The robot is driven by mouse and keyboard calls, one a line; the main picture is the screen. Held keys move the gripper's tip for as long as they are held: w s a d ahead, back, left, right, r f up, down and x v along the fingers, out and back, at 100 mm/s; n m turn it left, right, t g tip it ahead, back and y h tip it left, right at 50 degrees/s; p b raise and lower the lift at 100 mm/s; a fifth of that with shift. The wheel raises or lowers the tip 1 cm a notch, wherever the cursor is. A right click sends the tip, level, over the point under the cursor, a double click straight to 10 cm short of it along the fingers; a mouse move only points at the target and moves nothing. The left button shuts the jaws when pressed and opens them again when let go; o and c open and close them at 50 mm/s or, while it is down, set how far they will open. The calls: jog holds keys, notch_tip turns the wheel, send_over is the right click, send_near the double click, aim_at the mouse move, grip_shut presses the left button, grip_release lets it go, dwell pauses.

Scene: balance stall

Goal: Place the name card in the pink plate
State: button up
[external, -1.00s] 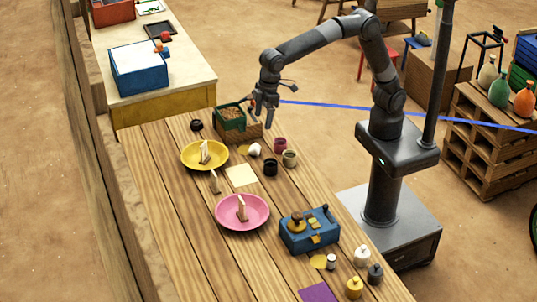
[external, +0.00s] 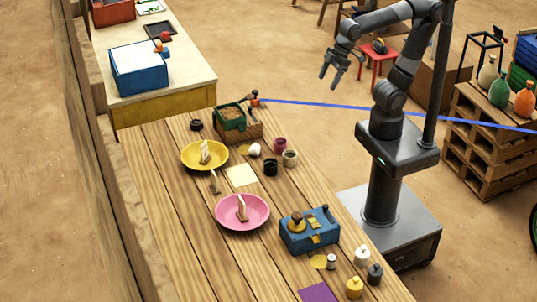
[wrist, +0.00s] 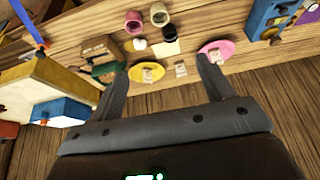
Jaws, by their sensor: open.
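The pink plate (external: 262,222) lies on the plank table, with a small upright card on a wooden stand (external: 242,208) in it. The yellow plate (external: 187,161) behind it holds a similar stand with a card (external: 204,152). A third small stand (external: 214,183) is on the wood between the plates. I cannot read which is the name card. My gripper (external: 331,80) is open and empty, high and right of the table, apart from everything. In the wrist view, the pink plate (wrist: 203,46) and yellow plate (wrist: 134,74) show beyond my open fingers.
A pale square sheet (external: 242,176) lies between the plates. Right of it are a dark cup (external: 270,167) and other cups. A filled green box (external: 231,117) stands at the back, a blue box (external: 309,234) at front right. A blue line (external: 380,107) crosses behind my arm.

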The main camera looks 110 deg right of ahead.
jog(key=s+d+f, duration=0.1)
jog(key=s+f, duration=0.3)
jog(key=s, duration=0.2)
jog(key=shift+s+t, duration=0.3)
jog(key=shift+s, duration=0.05)
